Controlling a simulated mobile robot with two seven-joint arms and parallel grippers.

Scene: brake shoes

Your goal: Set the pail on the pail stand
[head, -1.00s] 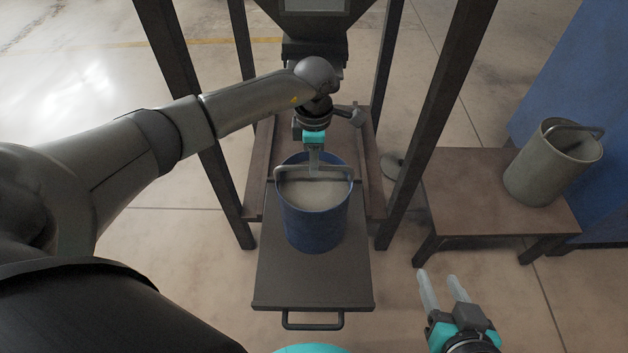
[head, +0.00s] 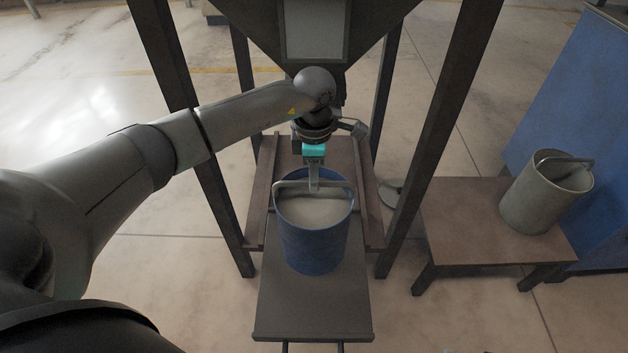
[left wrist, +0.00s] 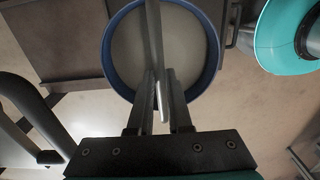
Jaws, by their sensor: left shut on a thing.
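A blue pail (head: 315,245) with pale contents hangs or stands over the dark tray (head: 300,310) under the hopper. It looks slightly raised, but I cannot clearly see a gap beneath it. My left gripper (head: 314,186) is shut on the pail's grey bail handle, above the opening. In the left wrist view the handle (left wrist: 153,30) runs between the fingers, with the pail's blue rim (left wrist: 108,60) behind. The pail stand, a low brown table (head: 465,212), is on the right, apart from the pail. My right gripper is out of view.
A grey-green pail (head: 533,203) stands on the right part of the brown table; its left part is bare. A dark frame post (head: 440,140) rises between the blue pail and the table. The hopper (head: 370,40) overhangs behind my gripper. A blue cabinet (head: 550,110) stands far right.

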